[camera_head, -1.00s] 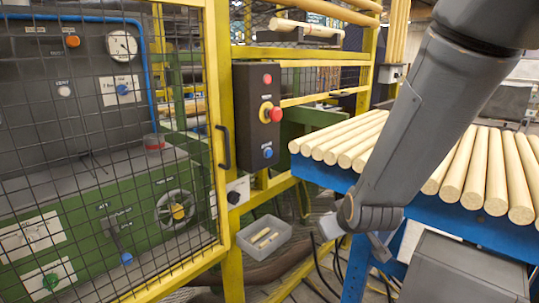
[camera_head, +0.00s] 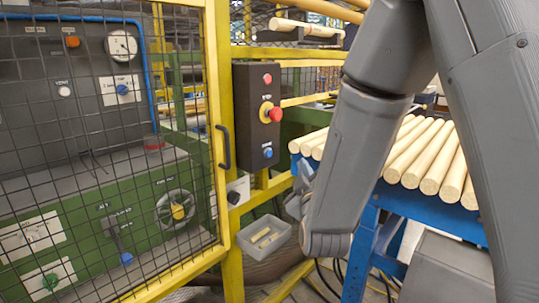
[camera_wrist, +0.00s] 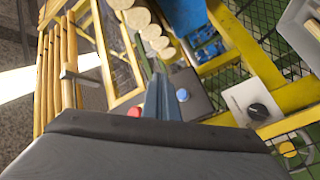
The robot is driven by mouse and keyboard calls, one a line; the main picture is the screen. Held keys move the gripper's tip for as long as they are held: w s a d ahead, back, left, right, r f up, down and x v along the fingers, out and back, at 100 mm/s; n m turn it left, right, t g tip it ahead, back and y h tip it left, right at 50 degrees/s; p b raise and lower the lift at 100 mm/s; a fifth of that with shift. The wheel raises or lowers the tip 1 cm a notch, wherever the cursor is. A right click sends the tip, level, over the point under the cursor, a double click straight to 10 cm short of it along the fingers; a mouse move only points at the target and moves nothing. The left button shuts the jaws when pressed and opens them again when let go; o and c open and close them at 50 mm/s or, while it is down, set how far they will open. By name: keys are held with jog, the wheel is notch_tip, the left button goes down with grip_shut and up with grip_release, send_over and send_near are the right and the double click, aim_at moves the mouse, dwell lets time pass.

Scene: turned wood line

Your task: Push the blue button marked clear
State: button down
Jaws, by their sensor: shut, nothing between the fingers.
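A blue button (camera_head: 268,153) sits at the bottom of the dark control box (camera_head: 243,110) on the yellow post; its label is too small to read. Above it are a red emergency stop knob (camera_head: 276,114) and a red button (camera_head: 267,78). My gripper (camera_wrist: 160,76) is shut and empty, seen from behind in the wrist view. In that view the blue button (camera_wrist: 182,94) shows just right of the fingers, which appear apart from it, though the depth is hard to judge. In the head view the gripper is partly hidden by my arm, right of and below the box.
A mesh guard door (camera_head: 216,130) with a dark handle stands left of the box. A grey bin (camera_head: 264,237) with wood pieces is below. Wooden rods (camera_head: 425,150) lie on a blue-framed table (camera_head: 400,200) at right. A black rotary knob (camera_wrist: 257,111) is beside the box.

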jog(key=shift+w+a, duration=0.1)
jog(key=w+a, duration=0.5)
jog(key=a, duration=0.1)
jog(key=shift+a+b, duration=0.3)
jog(key=shift+a, duration=0.05)
jog(key=shift+w+a, duration=0.15)
jog(key=shift+w, duration=0.05)
dwell(1.8)
jog(key=shift+w+a, duration=0.15)
jog(key=shift+a, duration=0.05)
jog(key=shift+w+a, duration=0.2)
jog(key=shift+a, duration=0.1)
dwell(0.8)
dwell(0.3)
jog(key=shift+s+d, duration=0.5)
jog(key=shift+d, duration=0.15)
jog(key=shift+s+d+p, duration=0.25)
jog(key=shift+s+d, duration=0.55)
jog(key=shift+d, duration=0.2)
jog(key=shift+s+d+p, duration=0.2)
jog(key=shift+s+d, duration=0.55)
jog(key=shift+d, duration=0.2)
